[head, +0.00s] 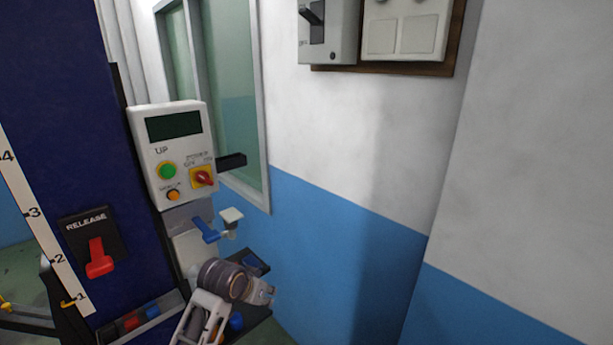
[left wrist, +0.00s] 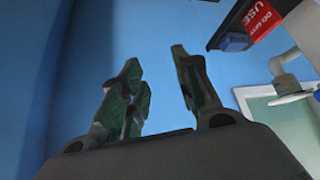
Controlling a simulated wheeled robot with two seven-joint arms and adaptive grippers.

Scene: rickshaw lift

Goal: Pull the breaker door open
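A grey breaker box (head: 328,32) with a black lever is on the wall at the top of the head view, cut off by the upper edge. I cannot tell which part of it is its door, or whether that is open. My left gripper (head: 268,293) is low in the head view, well below and left of the breaker box, beside the blue lower wall. In the left wrist view my left gripper (left wrist: 158,68) has its two fingers apart with nothing between them. My right gripper is in neither view.
A control box (head: 175,150) with a screen, buttons and a red knob stands at left. A dark blue column (head: 60,120) carries a red release lever (head: 98,262). White switch plates (head: 405,35) sit right of the breaker box. Bare wall lies right of my gripper.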

